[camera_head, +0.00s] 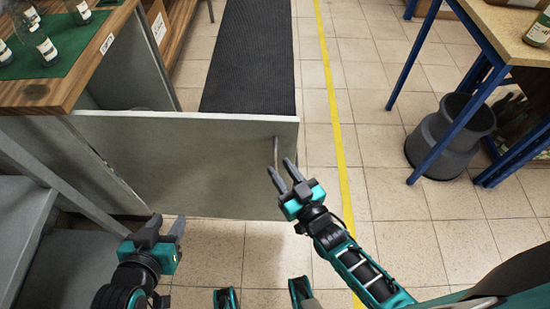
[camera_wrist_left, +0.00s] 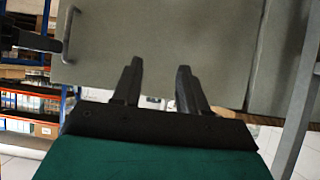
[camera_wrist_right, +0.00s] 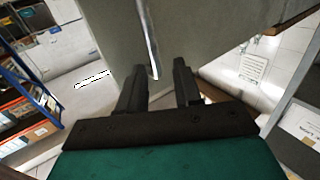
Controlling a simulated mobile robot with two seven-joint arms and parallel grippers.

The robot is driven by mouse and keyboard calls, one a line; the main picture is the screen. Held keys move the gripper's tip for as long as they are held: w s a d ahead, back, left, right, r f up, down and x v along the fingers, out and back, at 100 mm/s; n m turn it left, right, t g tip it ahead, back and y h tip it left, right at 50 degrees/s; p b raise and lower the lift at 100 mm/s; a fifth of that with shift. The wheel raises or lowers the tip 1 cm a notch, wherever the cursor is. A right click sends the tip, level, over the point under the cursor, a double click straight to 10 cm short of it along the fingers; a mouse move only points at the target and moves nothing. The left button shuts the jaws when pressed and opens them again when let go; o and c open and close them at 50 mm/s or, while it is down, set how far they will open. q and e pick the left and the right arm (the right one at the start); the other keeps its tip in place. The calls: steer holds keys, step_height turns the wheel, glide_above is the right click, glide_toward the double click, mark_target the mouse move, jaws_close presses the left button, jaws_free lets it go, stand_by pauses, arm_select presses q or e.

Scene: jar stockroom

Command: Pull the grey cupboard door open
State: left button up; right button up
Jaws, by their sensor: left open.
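The grey cupboard door (camera_head: 190,165) stands swung out from the cupboard at the left, its free edge reaching to the right. Its bar handle (camera_head: 276,152) is near that free edge and also shows in the left wrist view (camera_wrist_left: 68,35). My right gripper (camera_head: 281,167) is open, with its fingertips close to the lower end of the handle; I cannot tell whether they touch it. The door also fills the upper middle of the right wrist view (camera_wrist_right: 210,40). My left gripper (camera_head: 167,222) is open and empty, in front of the door's lower left part.
A wooden counter (camera_head: 60,95) with a green mat and jars is above the cupboard at the left. A table with blue legs (camera_head: 460,130) and a dark bin (camera_head: 450,135) stand at the right. A black floor mat (camera_head: 250,60) lies behind the door. Tiled floor is clear near the yellow line.

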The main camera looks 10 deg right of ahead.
arm_select(q)
steer(key=shift+s+a+f+p, duration=0.1)
steer(key=shift+s+a+p, duration=0.25)
arm_select(e)
steer(key=v, duration=0.8)
steer(key=shift+s, duration=0.2)
arm_select(q)
steer(key=shift+w, duration=0.1)
arm_select(e)
steer(key=shift+d+r, duration=0.1)
steer(key=shift+r, duration=0.05)
arm_select(q)
steer(key=r+p, duration=0.1)
steer(key=a+r+p, duration=0.1)
steer(key=p, duration=0.1)
steer(key=s+r+p, duration=0.1)
steer(key=p, duration=0.1)
steer(key=shift+a+r+y, duration=0.15)
steer(key=shift+a+y, duration=0.15)
steer(key=shift+y, duration=0.1)
arm_select(e)
steer(key=s+d+r+g+h, duration=0.1)
steer(key=d+r+g+h, duration=0.2)
steer(key=r+g, duration=0.3)
steer(key=shift+s+d+m, duration=0.4)
steer(key=shift+d, duration=0.3)
arm_select(q)
steer(key=shift+d, duration=0.15)
